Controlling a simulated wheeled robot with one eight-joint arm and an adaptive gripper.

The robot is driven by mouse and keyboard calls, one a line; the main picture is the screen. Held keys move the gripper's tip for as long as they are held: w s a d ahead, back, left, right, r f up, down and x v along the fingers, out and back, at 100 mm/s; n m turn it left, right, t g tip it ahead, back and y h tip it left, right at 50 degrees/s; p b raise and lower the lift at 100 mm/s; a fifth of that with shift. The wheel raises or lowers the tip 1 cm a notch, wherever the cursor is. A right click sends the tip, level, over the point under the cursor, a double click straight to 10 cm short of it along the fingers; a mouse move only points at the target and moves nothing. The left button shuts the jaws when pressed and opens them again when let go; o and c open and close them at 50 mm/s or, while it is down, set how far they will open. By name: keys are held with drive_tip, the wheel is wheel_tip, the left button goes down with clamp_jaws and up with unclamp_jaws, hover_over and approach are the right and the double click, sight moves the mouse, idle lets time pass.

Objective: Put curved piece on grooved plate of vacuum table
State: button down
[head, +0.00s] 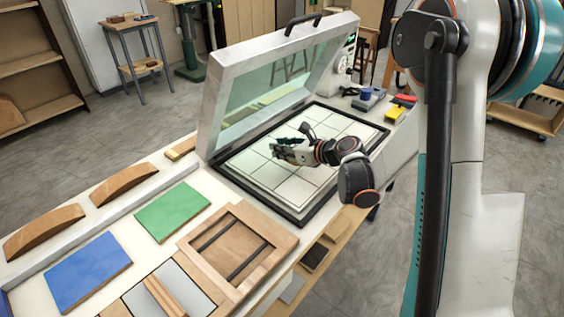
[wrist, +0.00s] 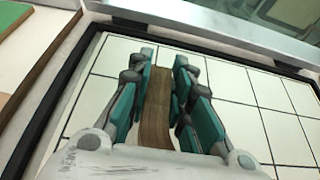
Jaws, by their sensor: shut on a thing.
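My gripper (head: 283,151) is over the white grooved plate (head: 262,172) of the vacuum table. In the wrist view its teal-padded fingers (wrist: 165,64) are shut on a brown wooden curved piece (wrist: 155,112), which runs lengthwise between them. The piece is mostly hidden by my gripper in the head view. The plate also shows in the wrist view (wrist: 237,92), with dark grid lines and a black frame. I cannot tell whether the piece touches the plate. The framed clear lid (head: 285,75) of the vacuum table stands raised behind.
Two curved wooden blocks (head: 124,184) lie on the bench at left. A green panel (head: 172,211), a blue panel (head: 88,271) and a wooden frame (head: 238,249) lie nearer. Small tools (head: 368,99) sit beyond the plate's right. The plate around my gripper is clear.

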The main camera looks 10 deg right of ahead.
wheel_tip(320, 180, down, 4)
drive_tip(key=shift+f+b, duration=0.15)
drive_tip(key=shift+b, duration=0.7)
drive_tip(key=c, duration=1.4)
unclamp_jaws()
drive_tip(key=shift+c, duration=0.2)
drive_tip(key=shift+s+d+r, duration=0.15)
drive_tip(key=shift+r, duration=0.05)
drive_tip(key=p+v, duration=0.4)
drive_tip(key=v, duration=0.7)
drive_tip(key=shift+s+d, duration=0.15)
drive_tip(key=shift+s, duration=0.15)
